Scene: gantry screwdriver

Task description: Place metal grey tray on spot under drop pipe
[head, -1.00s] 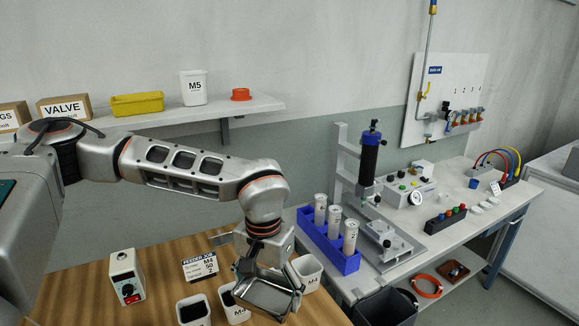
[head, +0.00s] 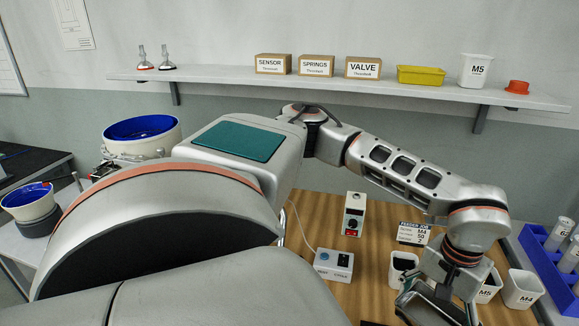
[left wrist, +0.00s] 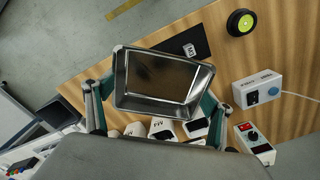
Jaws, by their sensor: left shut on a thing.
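The metal grey tray (left wrist: 160,75) is a shallow, shiny, empty rectangular pan. My left gripper (left wrist: 155,100) is shut on it, with fingers on either side in the left wrist view. In the head view the tray (head: 428,306) hangs from my left gripper (head: 440,288) at the lower right, over the wooden table and in front of the white bins, partly cut by the picture edge. A dark mat with a small white label (left wrist: 180,42) lies on the table beyond the tray. I cannot make out the drop pipe. My right gripper is not in view.
White bins (head: 522,290) stand on the table close to the tray. A control box (head: 334,265) and a small white device with a red switch (head: 353,214) stand left of it. Blue-lined feeder bowls (head: 142,130) are at the left.

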